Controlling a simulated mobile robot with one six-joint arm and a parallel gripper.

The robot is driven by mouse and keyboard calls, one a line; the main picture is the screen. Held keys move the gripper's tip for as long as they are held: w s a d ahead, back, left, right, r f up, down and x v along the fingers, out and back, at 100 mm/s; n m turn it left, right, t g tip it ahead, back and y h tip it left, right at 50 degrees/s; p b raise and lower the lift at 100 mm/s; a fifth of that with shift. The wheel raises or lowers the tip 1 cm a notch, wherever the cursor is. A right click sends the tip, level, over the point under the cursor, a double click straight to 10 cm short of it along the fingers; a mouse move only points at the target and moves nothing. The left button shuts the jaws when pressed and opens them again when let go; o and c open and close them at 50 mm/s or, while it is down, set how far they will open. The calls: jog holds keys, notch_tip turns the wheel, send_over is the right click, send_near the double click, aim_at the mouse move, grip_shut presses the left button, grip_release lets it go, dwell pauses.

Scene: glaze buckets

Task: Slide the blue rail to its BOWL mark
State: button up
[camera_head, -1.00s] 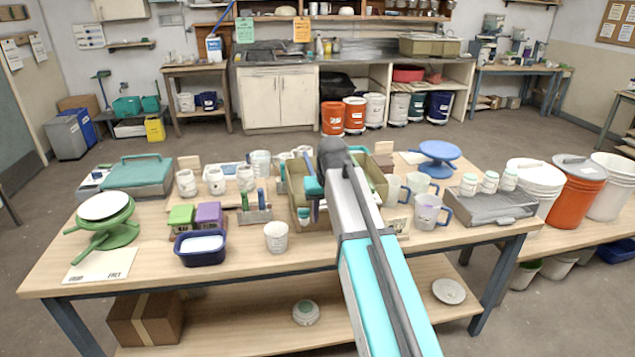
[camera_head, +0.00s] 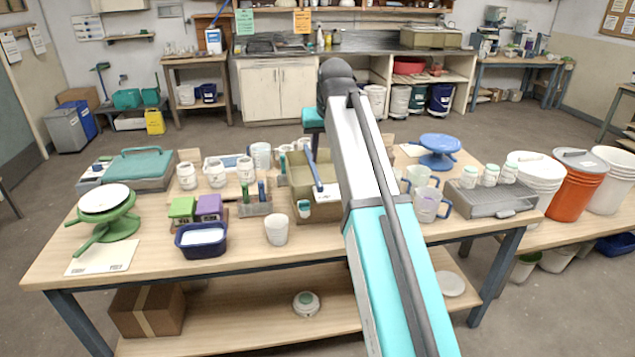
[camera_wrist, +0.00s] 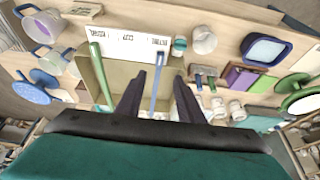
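The blue rail (camera_wrist: 160,82) is a long thin bar lying across the tan open bin (camera_wrist: 120,78). One end lies by a white label strip (camera_wrist: 130,42), whose small words I cannot read for certain. In the head view the rail (camera_head: 314,170) slants over the bin, with its near end at the white strip (camera_head: 326,193). A green rail (camera_wrist: 101,72) lies alongside it in the wrist view. My gripper (camera_wrist: 159,76) is open; its two dark fingers stand either side of the blue rail in the picture, apparently above it and not closed on it. My arm hides the bin's right part in the head view.
White mugs (camera_head: 276,232), a navy tub (camera_head: 201,243) and green and purple blocks (camera_head: 208,207) stand left of the bin. Handled mugs (camera_head: 430,205), a grey tray (camera_head: 497,199) and a blue turntable (camera_head: 439,150) stand right. The table's front edge is mostly clear.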

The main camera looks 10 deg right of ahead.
aim_at(320, 184)
jog(key=shift+f, duration=0.15)
jog(key=shift+p+x, duration=1.35)
jog(key=shift+x, duration=5.45)
jog(key=shift+w, duration=0.1)
grip_shut()
